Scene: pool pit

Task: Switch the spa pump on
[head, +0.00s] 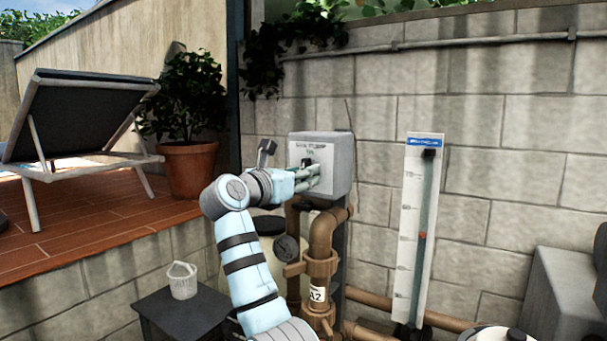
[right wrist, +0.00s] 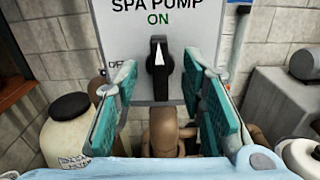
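The spa pump switch box (head: 336,166) is a grey box on the block wall, with a light front panel. In the right wrist view its panel (right wrist: 213,33) reads "SPA PUMP" with a green "ON" below. The black rotary knob (right wrist: 160,72) stands upright, its white pointer line at the top, toward "ON". An "OF..." label to the left is partly hidden by a finger. My right gripper (right wrist: 150,88) is open, its teal fingers apart on both sides of the knob, with visible gaps to it. It also shows before the box in the head view (head: 308,178). My left gripper is not in view.
A white level scale (head: 409,230) stands to the right. A potted plant (head: 188,170) and lounger (head: 75,115) are on the deck.

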